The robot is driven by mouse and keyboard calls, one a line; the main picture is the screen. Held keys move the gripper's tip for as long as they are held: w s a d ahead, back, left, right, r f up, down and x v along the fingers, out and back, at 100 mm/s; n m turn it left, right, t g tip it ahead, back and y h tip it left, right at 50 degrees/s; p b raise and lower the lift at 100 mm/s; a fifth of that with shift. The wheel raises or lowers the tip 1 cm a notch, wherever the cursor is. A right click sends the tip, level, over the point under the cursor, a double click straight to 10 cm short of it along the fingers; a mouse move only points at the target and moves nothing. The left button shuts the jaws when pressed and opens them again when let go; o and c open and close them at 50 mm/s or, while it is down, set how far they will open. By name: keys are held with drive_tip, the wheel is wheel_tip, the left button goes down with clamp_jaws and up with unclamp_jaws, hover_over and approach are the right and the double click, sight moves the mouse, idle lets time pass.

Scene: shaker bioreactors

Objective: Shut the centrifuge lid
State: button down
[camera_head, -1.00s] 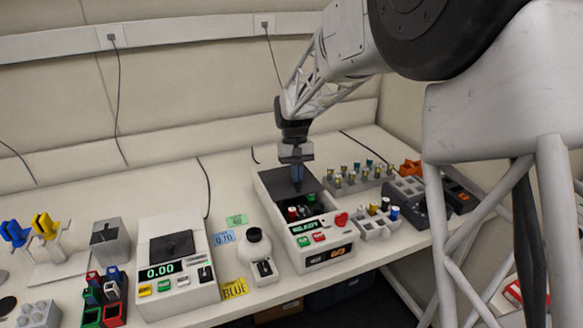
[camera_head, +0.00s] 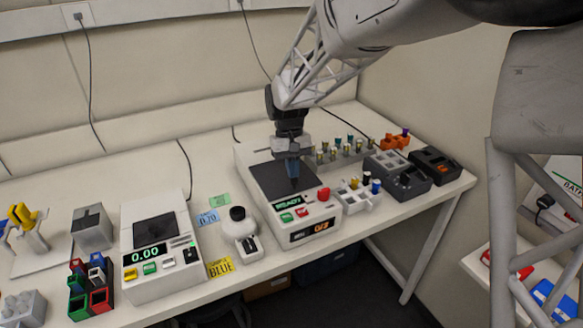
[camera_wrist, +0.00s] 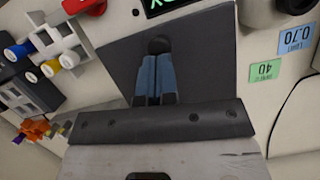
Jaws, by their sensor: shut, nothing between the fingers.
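The centrifuge (camera_head: 288,228) is a white box with a green display that seems to read READY, green and red buttons, and a red knob. Its dark flat lid (camera_head: 270,183) lies over the top, and no tubes show under it. In the wrist view the lid (camera_wrist: 205,45) is a dark plate with a small dark round knob (camera_wrist: 158,44) near its front edge. My gripper (camera_head: 294,186) is shut and points down at the front part of the lid. Its blue fingers (camera_wrist: 155,80) are together just beside the knob; I cannot tell whether they touch it.
Right of the centrifuge stand a white rack (camera_head: 356,198) with colored caps, a grey block (camera_head: 400,178) and a tube rack (camera_head: 340,153). Left are a small white device with a black top (camera_head: 240,225) and a scale (camera_head: 160,255). Label cards lie between them.

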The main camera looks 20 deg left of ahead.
drive_tip(key=shift+f, duration=0.1)
drive_tip(key=shift+w+a+r, duration=0.2)
drive_tip(key=shift+w+a, duration=0.35)
drive_tip(key=shift+w, duration=0.2)
drive_tip(key=shift+w+a+r, duration=0.25)
drive_tip(key=shift+w+a, duration=0.4)
drive_tip(key=shift+w, duration=0.25)
drive_tip(key=v, duration=1)
drive_tip(key=shift+s, duration=0.1)
drive_tip(key=s+d+r+m+t+y, duration=0.15)
drive_tip(key=s+d, duration=0.25)
drive_tip(key=d, duration=0.6)
drive_tip(key=s+d+r+m, duration=0.15)
drive_tip(key=s+d, duration=0.35)
drive_tip(key=d, duration=0.5)
drive_tip(key=s+d+r+m+t, duration=0.15)
drive_tip(key=s+d, duration=0.25)
drive_tip(key=d, duration=0.5)
drive_tip(key=s+d+f+m+t, duration=0.1)
drive_tip(key=s+d+f, duration=0.2)
drive_tip(key=s+d, duration=0.5)
drive_tip(key=s+d+f+m+t, duration=0.1)
drive_tip(key=s+d+f+m, duration=0.1)
drive_tip(key=s+d, duration=0.5)
drive_tip(key=s, duration=0.5)
drive_tip(key=shift+s+d+f, duration=0.2)
drive_tip(key=shift+d+f, duration=0.2)
